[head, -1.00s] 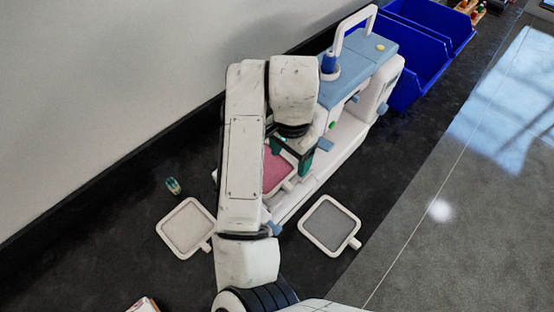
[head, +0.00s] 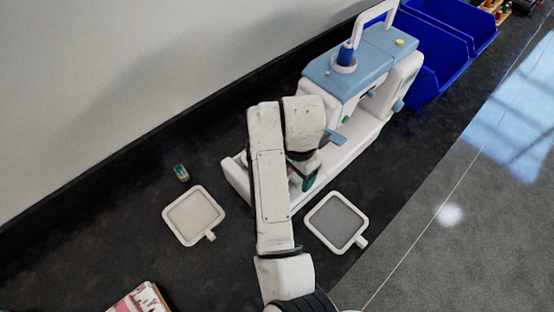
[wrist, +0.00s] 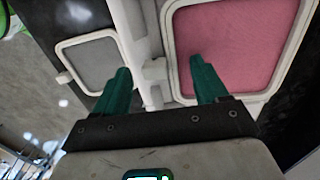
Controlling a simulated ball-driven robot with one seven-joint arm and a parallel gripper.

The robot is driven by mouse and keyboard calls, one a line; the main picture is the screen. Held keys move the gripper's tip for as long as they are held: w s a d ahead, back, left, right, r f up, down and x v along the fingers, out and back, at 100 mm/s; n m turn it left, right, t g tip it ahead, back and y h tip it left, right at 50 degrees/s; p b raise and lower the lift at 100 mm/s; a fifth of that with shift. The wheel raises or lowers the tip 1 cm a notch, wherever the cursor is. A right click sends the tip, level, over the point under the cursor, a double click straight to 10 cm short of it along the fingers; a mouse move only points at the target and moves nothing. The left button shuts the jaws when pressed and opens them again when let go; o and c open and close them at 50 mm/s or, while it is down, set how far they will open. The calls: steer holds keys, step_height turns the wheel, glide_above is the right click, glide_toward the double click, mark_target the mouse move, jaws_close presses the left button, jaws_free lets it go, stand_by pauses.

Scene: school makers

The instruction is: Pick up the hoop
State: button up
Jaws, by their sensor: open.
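A square white hoop with pink fabric (wrist: 240,45) lies on the sewing machine's white base, at right in the wrist view. In the head view my arm hides nearly all of it. Its white clamp tab (wrist: 156,78) appears between my fingers. My gripper (wrist: 162,85) is open, with green fingers; the right finger overlaps the pink hoop's near edge in the picture. I cannot tell whether it touches. In the head view my gripper (head: 304,178) is low over the machine base.
The blue and white sewing machine (head: 350,75) stands just beyond my gripper. Blue bins (head: 430,50) are behind it. A small spool (head: 181,172) and a patterned booklet (head: 140,299) lie on the left of the counter. A wall runs along the back.

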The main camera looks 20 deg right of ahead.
steer(key=shift+f, duration=0.25)
steer(key=shift+c, duration=0.5)
steer(key=c, duration=1.2)
steer(key=shift+o, duration=0.2)
steer(key=shift+r, duration=0.1)
